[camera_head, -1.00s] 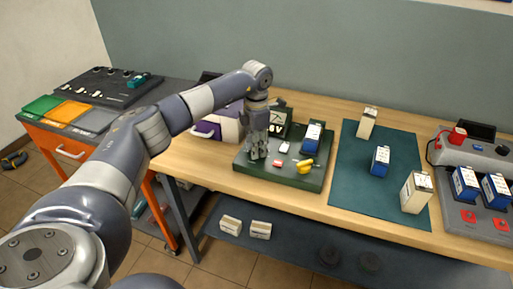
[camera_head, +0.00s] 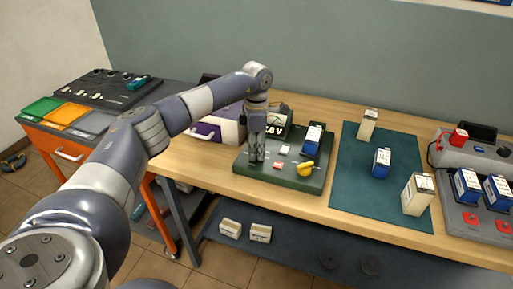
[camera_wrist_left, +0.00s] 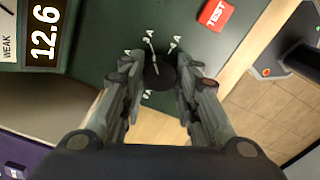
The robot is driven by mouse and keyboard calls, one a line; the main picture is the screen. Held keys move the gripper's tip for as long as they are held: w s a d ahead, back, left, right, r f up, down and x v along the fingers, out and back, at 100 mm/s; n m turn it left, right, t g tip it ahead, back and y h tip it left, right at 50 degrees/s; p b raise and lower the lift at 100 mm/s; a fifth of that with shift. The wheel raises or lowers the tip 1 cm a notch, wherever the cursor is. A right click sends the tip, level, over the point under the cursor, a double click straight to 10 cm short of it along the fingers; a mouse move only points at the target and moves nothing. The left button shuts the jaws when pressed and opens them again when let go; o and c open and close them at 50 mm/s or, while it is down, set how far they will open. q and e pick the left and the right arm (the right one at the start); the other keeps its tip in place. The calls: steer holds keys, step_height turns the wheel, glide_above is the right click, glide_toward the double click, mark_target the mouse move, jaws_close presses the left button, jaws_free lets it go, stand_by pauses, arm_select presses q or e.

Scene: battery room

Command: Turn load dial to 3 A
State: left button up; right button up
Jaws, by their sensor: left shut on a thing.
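The load dial (camera_wrist_left: 160,74) is a black round knob with a white mark, on the dark green tester panel (camera_head: 281,181). In the left wrist view it sits between the two fingers of my left gripper (camera_wrist_left: 159,77), which is shut on it. Several white "A" labels surround the dial; their numbers are too small or hidden to read surely. In the head view my left gripper (camera_head: 257,158) points down at the tester's left part and hides the dial. My right gripper is not in view.
The tester's display (camera_wrist_left: 44,33) reads 12.6 next to "WEAK". A red TEST button (camera_wrist_left: 215,14), a blue battery (camera_head: 313,138) and a yellow knob (camera_head: 305,168) are close to the gripper. A teal mat (camera_head: 350,190) with batteries lies to the right.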

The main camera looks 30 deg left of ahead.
mark_target(257, 150)
arm_select(q)
steer(key=shift+r, duration=0.1)
steer(key=o, duration=1.1)
step_height(257, 150, up, 12)
steer(key=shift+f, duration=0.1)
